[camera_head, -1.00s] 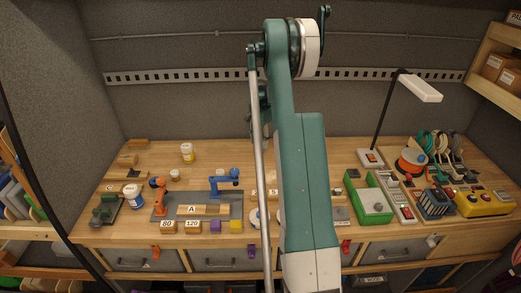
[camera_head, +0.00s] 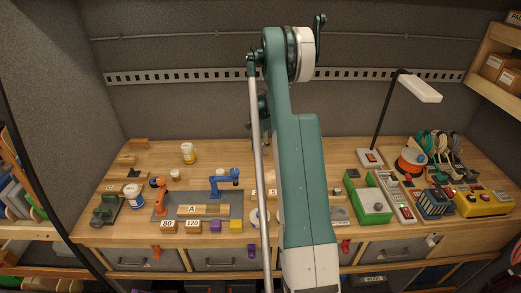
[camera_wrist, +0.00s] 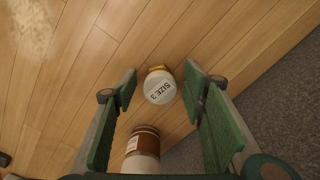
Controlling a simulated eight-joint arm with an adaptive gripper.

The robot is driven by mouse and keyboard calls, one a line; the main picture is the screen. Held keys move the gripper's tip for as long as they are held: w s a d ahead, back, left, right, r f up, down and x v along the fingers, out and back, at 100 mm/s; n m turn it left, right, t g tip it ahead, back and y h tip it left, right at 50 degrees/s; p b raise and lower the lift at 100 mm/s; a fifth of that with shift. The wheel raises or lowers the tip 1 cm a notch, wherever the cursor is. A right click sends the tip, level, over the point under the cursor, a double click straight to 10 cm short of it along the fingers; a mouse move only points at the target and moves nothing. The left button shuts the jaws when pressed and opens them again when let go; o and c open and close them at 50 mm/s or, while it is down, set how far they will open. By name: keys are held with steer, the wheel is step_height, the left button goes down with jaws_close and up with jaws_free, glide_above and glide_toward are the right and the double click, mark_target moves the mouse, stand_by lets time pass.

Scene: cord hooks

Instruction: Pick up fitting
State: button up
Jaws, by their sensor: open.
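In the wrist view, a small round piece with a white face marked "SIZE 3" (camera_wrist: 160,88) and a brass-yellow part at its far edge lies on the wooden surface. It appears to be the fitting, though its shape below the face is hidden. My gripper (camera_wrist: 160,76) is open, with green pads to the left and right of this piece and gaps on both sides. Nothing is held. In the head view my arm hides the gripper and this piece.
A brown-and-white jar (camera_wrist: 142,143) is close by, low between the fingers in the wrist view. The bench (camera_head: 150,233) also carries a grey mat (camera_head: 232,209), white jars (camera_head: 188,153), a green box (camera_head: 374,208) and a lamp (camera_head: 418,87). Wood left of my gripper is clear.

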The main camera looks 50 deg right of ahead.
mark_target(260, 145)
steer(key=c, duration=1)
steer(key=shift+r, duration=0.15)
steer(key=shift+r+b, duration=0.35)
steer(key=shift+r, duration=4.55)
